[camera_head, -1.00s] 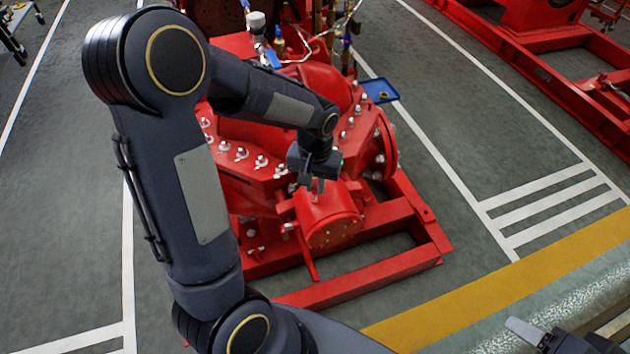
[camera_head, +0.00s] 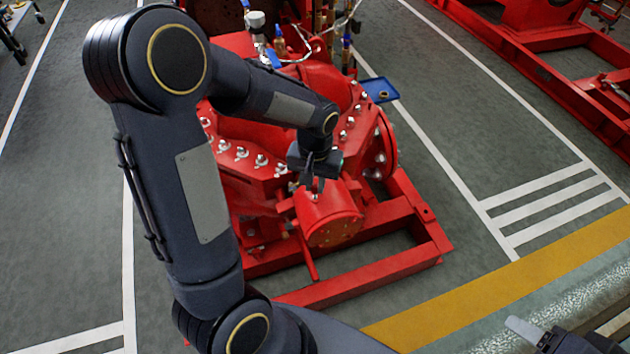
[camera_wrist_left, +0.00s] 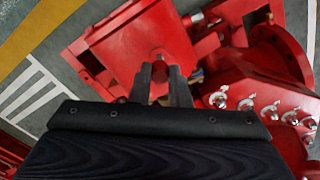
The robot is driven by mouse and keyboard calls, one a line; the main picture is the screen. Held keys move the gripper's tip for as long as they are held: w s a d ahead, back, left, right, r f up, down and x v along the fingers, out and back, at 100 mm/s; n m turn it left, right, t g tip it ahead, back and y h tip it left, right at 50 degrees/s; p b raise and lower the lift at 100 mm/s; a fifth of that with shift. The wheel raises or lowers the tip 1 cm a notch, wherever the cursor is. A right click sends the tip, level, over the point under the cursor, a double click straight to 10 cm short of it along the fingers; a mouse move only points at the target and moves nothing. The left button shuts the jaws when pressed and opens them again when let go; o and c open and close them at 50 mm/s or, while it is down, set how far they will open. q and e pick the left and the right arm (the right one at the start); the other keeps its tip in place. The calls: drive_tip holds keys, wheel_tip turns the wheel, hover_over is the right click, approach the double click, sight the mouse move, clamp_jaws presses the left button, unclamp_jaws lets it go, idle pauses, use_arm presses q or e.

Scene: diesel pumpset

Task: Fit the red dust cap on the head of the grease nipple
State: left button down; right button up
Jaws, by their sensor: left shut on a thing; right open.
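My left gripper (camera_head: 314,186) points down just above the top of a red cylindrical housing (camera_head: 330,220) at the front of the pumpset. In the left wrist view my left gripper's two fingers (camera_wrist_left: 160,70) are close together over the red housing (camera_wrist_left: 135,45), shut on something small. That thing is mostly hidden between the fingers, so I cannot clearly make out the red dust cap. My right gripper (camera_head: 525,330) shows only partly at the lower right edge, open, far from the pump.
The pump's red casing (camera_head: 385,140) with several bolts and nuts stands close around my left gripper. The red base frame (camera_head: 437,245) runs below. A blue tray (camera_head: 380,90) lies behind to the right.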

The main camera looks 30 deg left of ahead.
sight(315, 186)
use_arm(q)
drive_tip(key=shift+f+b, duration=1.2)
drive_tip(key=shift+f, duration=0.35)
drive_tip(key=c, duration=1.3)
unclamp_jaws()
drive_tip(key=shift+r, duration=0.15)
wheel_tip(315, 186, up, 8)
drive_tip(key=shift+f+p, duration=0.2)
drive_tip(key=shift+p, duration=0.7)
